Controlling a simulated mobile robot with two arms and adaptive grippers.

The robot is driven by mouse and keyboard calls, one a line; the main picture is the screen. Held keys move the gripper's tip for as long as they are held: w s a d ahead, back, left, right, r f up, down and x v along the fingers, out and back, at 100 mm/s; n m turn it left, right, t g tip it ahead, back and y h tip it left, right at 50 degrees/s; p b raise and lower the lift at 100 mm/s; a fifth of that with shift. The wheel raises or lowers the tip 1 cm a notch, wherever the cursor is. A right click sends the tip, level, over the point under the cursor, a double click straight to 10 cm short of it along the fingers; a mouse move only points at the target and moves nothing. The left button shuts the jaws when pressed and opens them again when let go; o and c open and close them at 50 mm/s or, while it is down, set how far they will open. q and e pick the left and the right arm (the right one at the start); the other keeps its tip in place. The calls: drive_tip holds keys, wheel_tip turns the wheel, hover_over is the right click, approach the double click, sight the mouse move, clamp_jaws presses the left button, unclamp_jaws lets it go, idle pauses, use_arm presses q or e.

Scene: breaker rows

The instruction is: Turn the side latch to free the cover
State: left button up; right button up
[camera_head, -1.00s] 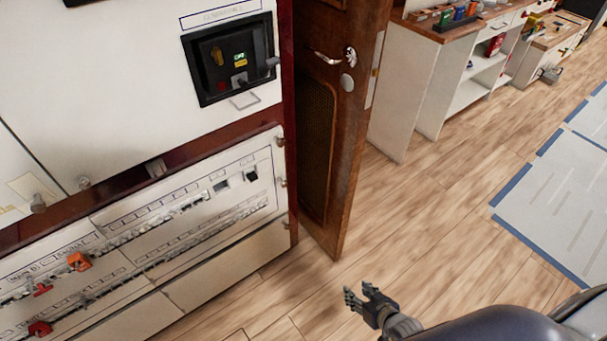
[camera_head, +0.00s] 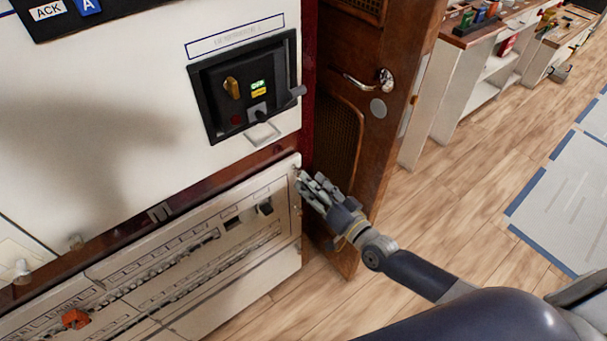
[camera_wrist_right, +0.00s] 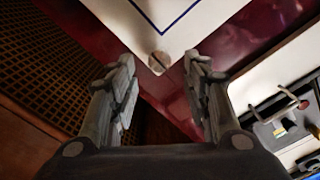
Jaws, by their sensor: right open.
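The white cover (camera_head: 262,235) is the lower breaker panel, with rows of breakers behind its slots. Its corner with a blue printed line also shows in the right wrist view (camera_wrist_right: 140,20). A round slotted metal latch (camera_wrist_right: 158,62) sits at that corner; in the head view my gripper's hand largely hides this side edge. My right gripper (camera_head: 306,183) is at the cover's upper right edge. In the right wrist view its two fingers (camera_wrist_right: 158,85) are apart and empty, with the latch just beyond and between their tips. My left gripper is not in view.
A black-framed control box (camera_head: 247,88) with a protruding lever is above the cover. An open wooden door (camera_head: 385,50) with a handle stands close to the right of my gripper. White benches and clear wood floor (camera_head: 465,200) lie farther right.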

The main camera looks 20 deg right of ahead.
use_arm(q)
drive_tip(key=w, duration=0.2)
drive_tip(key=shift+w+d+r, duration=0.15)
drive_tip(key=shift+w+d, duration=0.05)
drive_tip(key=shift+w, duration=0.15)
use_arm(e)
drive_tip(key=x, duration=0.4)
drive_tip(key=shift+w, duration=0.15)
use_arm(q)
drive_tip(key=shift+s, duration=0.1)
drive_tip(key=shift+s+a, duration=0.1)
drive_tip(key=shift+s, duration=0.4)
use_arm(e)
clamp_jaws()
